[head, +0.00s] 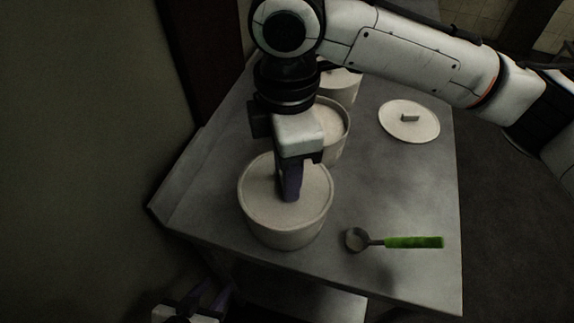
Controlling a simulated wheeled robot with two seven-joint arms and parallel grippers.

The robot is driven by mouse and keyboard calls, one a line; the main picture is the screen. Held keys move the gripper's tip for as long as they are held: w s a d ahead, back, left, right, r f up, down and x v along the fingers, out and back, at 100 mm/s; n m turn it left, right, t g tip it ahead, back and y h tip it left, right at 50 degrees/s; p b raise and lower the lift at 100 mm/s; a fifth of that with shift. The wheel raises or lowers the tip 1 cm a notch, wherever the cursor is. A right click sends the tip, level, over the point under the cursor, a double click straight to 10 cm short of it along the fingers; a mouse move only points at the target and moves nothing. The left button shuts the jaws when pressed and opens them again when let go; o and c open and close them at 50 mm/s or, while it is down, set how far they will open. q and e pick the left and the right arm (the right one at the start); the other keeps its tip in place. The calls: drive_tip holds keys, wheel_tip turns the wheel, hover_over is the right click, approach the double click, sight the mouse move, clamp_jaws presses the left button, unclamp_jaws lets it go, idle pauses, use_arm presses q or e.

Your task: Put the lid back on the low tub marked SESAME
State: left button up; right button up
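That top looks like a lid (258,190) lying level at the tub's rim. The fingers hide its middle, so I cannot tell whether they are closed on a handle. A middle tub (335,140) behind is uncovered, with pale contents below its rim. A loose round lid (409,128) with a bar handle lies flat on the table at right. No SESAME marking is readable.
A third tub (348,88) stands farthest back, partly hidden by my arm. A scoop with a green handle (413,242) lies on the grey table (400,190) at the near right. The table between scoop and loose lid is clear. A wall borders the left.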

drive_tip(key=shift+f+p, duration=0.15)
drive_tip(key=shift+p, duration=0.4)
idle(0.9)
drive_tip(key=shift+p, duration=0.65)
idle(0.3)
idle(0.4)
drive_tip(key=o, duration=1.6)
drive_tip(key=shift+r+p, duration=1.05)
drive_tip(key=shift+r, duration=2.45)
